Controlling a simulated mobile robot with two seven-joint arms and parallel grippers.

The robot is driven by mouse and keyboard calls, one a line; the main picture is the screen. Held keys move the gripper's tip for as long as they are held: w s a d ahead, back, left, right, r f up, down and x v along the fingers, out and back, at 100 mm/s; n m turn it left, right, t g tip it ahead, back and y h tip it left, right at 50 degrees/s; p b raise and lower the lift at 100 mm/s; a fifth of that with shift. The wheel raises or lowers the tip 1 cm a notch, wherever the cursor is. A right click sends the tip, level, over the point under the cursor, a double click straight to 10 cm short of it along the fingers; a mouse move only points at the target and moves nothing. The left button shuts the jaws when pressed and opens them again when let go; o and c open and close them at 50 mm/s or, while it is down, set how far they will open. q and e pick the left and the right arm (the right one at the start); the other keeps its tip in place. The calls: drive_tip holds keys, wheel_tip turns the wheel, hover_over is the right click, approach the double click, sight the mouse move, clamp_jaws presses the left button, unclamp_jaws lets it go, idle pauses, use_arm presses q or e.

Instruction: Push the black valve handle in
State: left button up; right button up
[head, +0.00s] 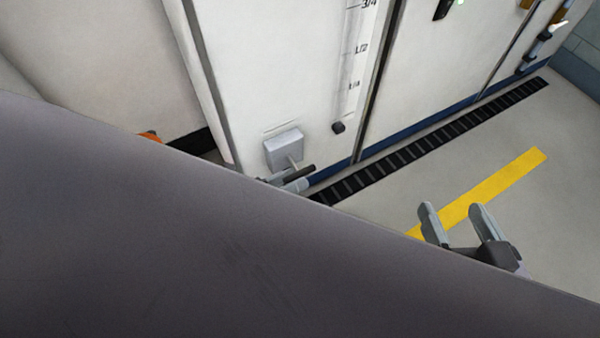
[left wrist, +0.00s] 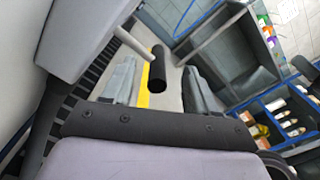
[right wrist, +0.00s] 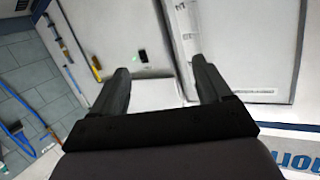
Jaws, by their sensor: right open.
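The black valve handle (head: 300,173) is a short dark bar on a pale stem, sticking out from a grey box (head: 284,150) low on the white panel. In the left wrist view the handle (left wrist: 158,68) lies in the gap between my left gripper's fingers (left wrist: 158,78). The fingers are apart, with visible space on both sides of it. In the head view my left gripper (head: 292,184) is at the handle, mostly hidden by a large dark surface in the foreground. My right gripper (head: 457,216) is open and empty over the floor, away from the handle.
A black slotted floor strip (head: 430,135) runs along the panel's base. A yellow stripe (head: 490,190) marks the clear floor. A small black knob (head: 338,127) sits below the gauge scale (head: 358,50). Shelves with bottles (left wrist: 285,120) show in the left wrist view.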

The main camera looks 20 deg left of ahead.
use_arm(q)
drive_tip(key=v, duration=0.4)
drive_tip(key=shift+a+p, duration=0.15)
drive_tip(key=shift+p, duration=0.15)
use_arm(e)
drive_tip(key=shift+w+a+f, duration=0.15)
drive_tip(key=shift+w+a, duration=0.05)
drive_tip(key=shift+a, duration=0.15)
